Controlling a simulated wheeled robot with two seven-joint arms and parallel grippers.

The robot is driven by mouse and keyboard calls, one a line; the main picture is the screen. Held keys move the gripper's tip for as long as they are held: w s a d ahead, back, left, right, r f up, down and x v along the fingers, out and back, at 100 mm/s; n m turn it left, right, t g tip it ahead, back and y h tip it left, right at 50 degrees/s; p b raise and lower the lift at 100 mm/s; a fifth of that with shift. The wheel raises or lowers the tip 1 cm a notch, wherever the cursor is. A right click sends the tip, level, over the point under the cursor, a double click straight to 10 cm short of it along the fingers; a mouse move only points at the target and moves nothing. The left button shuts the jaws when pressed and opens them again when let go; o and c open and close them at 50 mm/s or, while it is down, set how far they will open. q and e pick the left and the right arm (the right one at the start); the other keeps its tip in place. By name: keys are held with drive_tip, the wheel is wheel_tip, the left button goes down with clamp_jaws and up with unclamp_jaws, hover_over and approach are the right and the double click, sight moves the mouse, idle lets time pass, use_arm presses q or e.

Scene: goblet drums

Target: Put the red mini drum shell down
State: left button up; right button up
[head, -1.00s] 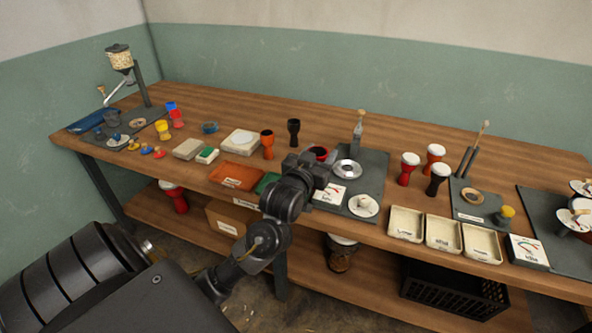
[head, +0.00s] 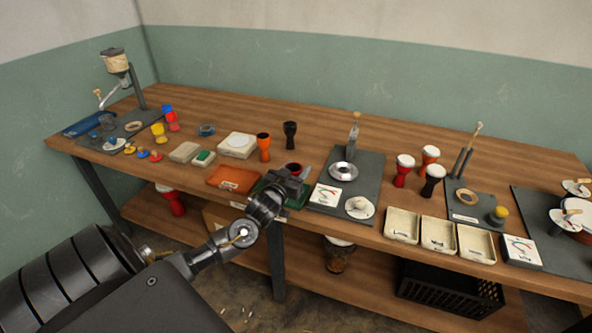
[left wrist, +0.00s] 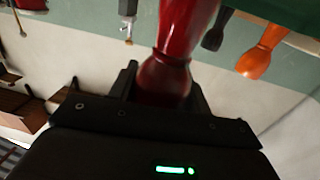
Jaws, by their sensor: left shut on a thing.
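The red mini drum shell (head: 294,168) is upright in my left gripper (head: 288,181), with its dark open rim showing above the jaws in the head view. In the left wrist view the shiny red shell (left wrist: 172,72) stands between the two black fingers, which are shut on it. The gripper is over the green tray or mat (head: 299,201) at the table's front edge. The gripper hides the shell's foot in the head view, so I cannot tell whether it touches the green surface. My right gripper is not in view.
An orange shell (head: 264,146) and a black shell (head: 289,134) stand behind. Bare wood lies behind them.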

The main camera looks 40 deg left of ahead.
use_arm(q)
drive_tip(key=shift+f, duration=0.25)
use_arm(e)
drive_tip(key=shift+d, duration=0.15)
use_arm(q)
drive_tip(key=shift+f, duration=0.15)
drive_tip(key=o, duration=1.1)
drive_tip(key=shift+c, duration=0.2)
drive_tip(key=b+v, duration=0.1)
drive_tip(key=v, duration=1.1)
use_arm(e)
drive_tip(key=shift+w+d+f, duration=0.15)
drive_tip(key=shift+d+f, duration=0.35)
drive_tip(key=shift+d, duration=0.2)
